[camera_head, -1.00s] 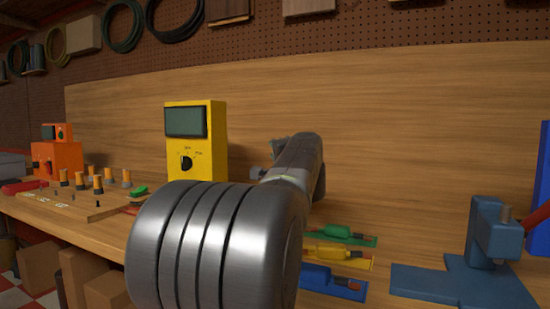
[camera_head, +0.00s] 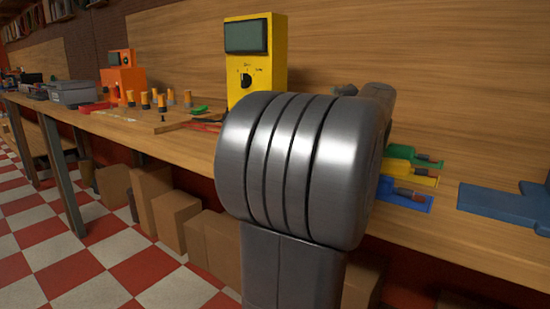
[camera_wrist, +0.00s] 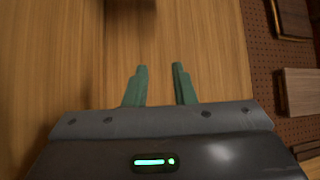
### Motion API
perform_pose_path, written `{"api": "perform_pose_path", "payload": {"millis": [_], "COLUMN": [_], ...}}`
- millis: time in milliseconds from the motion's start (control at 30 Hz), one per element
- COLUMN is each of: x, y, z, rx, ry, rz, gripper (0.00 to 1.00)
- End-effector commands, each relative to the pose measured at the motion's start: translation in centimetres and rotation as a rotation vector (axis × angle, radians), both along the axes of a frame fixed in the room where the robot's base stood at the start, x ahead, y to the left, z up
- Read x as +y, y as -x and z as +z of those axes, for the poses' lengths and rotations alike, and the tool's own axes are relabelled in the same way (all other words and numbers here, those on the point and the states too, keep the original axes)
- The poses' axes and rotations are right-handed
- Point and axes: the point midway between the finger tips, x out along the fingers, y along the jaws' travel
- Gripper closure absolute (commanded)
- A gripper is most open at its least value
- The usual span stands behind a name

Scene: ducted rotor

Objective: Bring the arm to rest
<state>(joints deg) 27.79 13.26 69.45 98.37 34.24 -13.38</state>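My gripper (camera_wrist: 158,78) shows in the wrist view with its two green fingers apart and nothing between them. Behind the fingers is a wooden surface, with a dark blurred shape near the top. In the head view my arm's thick grey joint fills the middle and stands in front of the workbench (camera_head: 190,142). The arm's far part points toward the wooden back panel, and the gripper itself is hidden there behind the joint.
A yellow meter (camera_head: 256,60) stands on the bench left of my arm. Green, yellow and blue trays (camera_head: 400,200) with small tools lie just right of it, and a blue metal base (camera_head: 505,205) is farther right. Cardboard boxes (camera_head: 178,218) stand below. The checkered floor at left is clear.

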Motion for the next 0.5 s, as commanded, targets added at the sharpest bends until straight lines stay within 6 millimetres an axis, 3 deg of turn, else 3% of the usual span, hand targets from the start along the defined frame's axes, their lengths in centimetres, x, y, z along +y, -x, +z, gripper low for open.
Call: {"api": "perform_pose_path", "payload": {"millis": [33, 100, 500], "x": [0.0, 0.0, 0.5], "y": [0.0, 0.0, 0.1], "z": [-1.7, -2.9, -2.2], "rx": [0.003, 0.003, 0.047], "ry": [-0.002, -0.002, 0.134], "rz": [0.001, 0.001, 0.045], "gripper": [0.77, 0.77, 0.77]}}
